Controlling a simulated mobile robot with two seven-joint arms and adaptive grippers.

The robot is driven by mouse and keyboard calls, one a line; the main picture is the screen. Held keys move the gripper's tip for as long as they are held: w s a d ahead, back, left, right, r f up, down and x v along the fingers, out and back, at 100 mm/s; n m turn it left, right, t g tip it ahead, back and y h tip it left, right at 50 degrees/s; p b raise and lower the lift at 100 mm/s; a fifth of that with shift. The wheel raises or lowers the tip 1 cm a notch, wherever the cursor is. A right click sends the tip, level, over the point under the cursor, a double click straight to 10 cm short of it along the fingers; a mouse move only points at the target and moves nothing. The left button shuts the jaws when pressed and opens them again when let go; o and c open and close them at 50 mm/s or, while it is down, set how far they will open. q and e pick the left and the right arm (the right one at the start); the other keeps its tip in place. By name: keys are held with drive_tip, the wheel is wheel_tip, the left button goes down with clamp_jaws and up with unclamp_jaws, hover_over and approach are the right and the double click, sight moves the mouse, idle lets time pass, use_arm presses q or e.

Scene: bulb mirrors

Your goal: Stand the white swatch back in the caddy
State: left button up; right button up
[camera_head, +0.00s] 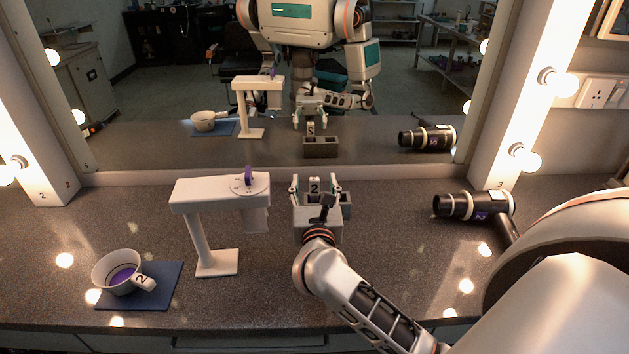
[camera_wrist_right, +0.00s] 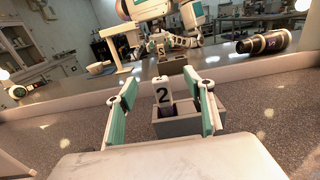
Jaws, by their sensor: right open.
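The white swatch (camera_head: 314,186), marked with a black 2, stands upright in the left part of the grey caddy (camera_head: 346,207). In the right wrist view the swatch (camera_wrist_right: 162,93) has purple below its white top, and its lower end is hidden behind the near wall of the caddy (camera_wrist_right: 190,127). My right gripper (camera_head: 314,179) is open, with one finger on each side of the swatch, both apart from it. Its fingers also frame the swatch in the right wrist view (camera_wrist_right: 163,88). My left gripper is not in view.
A white stand (camera_head: 207,193) with a purple knob is left of the caddy. A cup (camera_head: 119,272) sits on a blue mat (camera_head: 167,287) at the left. A black hair dryer (camera_head: 475,205) lies at the right. The mirror (camera_head: 180,90) rises behind the counter.

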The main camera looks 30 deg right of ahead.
drive_tip(key=shift+v, duration=2.8)
drive_tip(key=v, duration=1.2)
